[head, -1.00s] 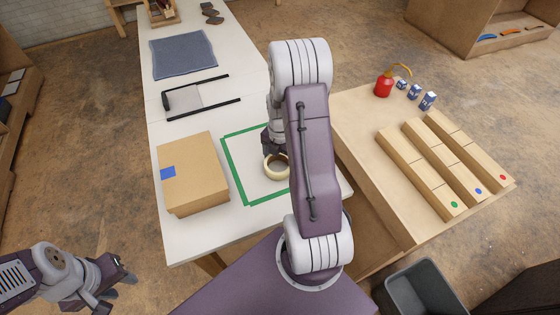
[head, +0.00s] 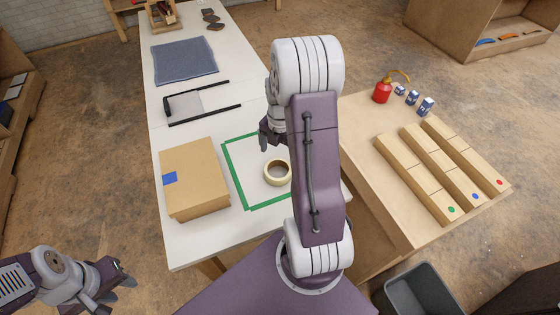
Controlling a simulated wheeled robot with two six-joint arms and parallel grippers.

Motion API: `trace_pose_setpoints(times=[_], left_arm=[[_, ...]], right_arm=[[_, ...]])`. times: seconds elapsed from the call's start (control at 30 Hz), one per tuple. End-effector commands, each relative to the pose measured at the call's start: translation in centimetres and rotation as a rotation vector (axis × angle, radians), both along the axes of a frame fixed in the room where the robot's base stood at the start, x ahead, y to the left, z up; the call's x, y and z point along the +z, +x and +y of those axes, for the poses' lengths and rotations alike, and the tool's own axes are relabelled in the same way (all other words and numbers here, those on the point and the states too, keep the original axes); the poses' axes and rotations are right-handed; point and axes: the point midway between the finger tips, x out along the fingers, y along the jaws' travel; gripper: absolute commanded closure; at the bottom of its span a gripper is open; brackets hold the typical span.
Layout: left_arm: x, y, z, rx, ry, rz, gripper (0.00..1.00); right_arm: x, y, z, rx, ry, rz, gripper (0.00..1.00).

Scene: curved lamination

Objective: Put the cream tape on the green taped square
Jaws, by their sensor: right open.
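The cream tape (head: 269,179) is a ring lying flat inside the green taped square (head: 232,173) on the white table. My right arm hides the right part of the square and overlaps the view close to the tape's right edge. My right gripper (head: 264,146) is open and empty, above and behind the tape, apart from it in the picture. My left gripper (head: 122,283) is at the lower left, away from the table, with nothing seen in it; whether its jaws are open is unclear.
A cardboard box (head: 193,175) with a blue patch stands left of the square. A black-railed frame (head: 200,103) and a blue cloth (head: 184,59) lie further back. The side table at right holds wooden beams (head: 418,178), a red oil can (head: 381,92) and small blue-white boxes. A grey bin (head: 425,285) stands on the floor.

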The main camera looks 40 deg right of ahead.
Motion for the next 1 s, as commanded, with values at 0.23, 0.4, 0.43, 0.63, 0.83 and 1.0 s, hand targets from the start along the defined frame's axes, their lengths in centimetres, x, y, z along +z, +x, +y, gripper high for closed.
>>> trace_pose_setpoints(times=[0.23,0.4,0.43,0.63,0.83,1.0], left_arm=[[0.9,0.0,0.0,0.0,0.0,0.0,0.64],[0.9,0.0,0.0,0.0,0.0,0.0,0.64],[0.9,0.0,0.0,0.0,0.0,0.0,0.64],[0.9,0.0,0.0,0.0,0.0,0.0,0.64],[0.9,0.0,0.0,0.0,0.0,0.0,0.64],[0.9,0.0,0.0,0.0,0.0,0.0,0.64]], right_arm=[[4.4,0.0,0.0,0.0,-0.001,-0.001,0.0],[4.9,0.0,0.0,-0.001,0.001,0.001,0.0],[4.9,0.0,0.1,-0.007,0.001,0.001,0.0],[4.8,-0.4,5.1,-0.402,0.001,-0.022,0.0],[4.3,-3.1,12.8,-1.148,0.039,-0.058,0.0],[3.8,-5.9,16.7,-1.651,0.085,-0.061,0.0]])
